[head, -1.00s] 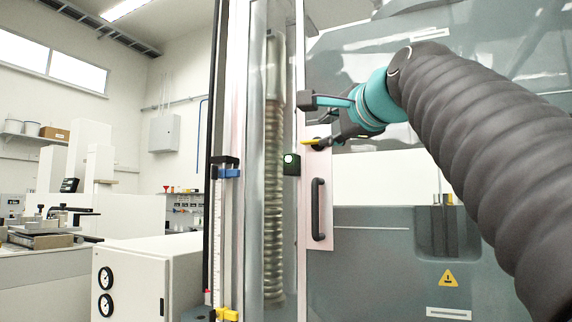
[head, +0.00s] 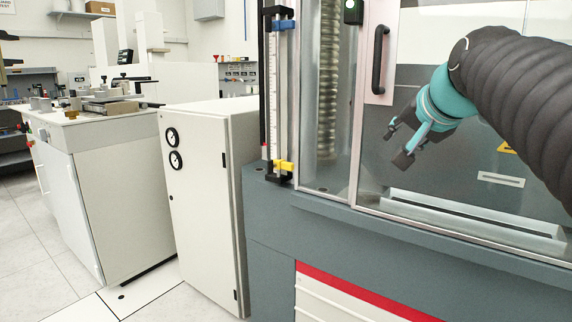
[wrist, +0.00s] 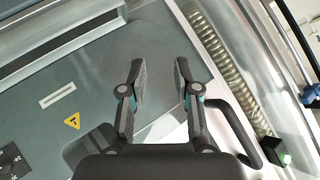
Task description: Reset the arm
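My gripper (head: 397,144) hangs at the end of my black-sleeved arm, in front of the large grey testing machine (head: 300,228). Its fingers point down and to the left in the head view. In the wrist view my gripper (wrist: 158,72) shows two dark fingers apart with nothing between them. Behind the fingers are the machine's grey panel and a yellow warning triangle (wrist: 72,121). The black door handle (head: 378,58) is to the left of my gripper in the head view. It also shows close to the right finger in the wrist view (wrist: 240,130), with no clear contact.
A white cabinet with two gauges (head: 205,200) stands left of the machine. A bench with metal fixtures (head: 110,160) is further left. A vertical scale with blue and yellow clamps (head: 281,90) stands at the machine's left edge. Pale floor is open at lower left.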

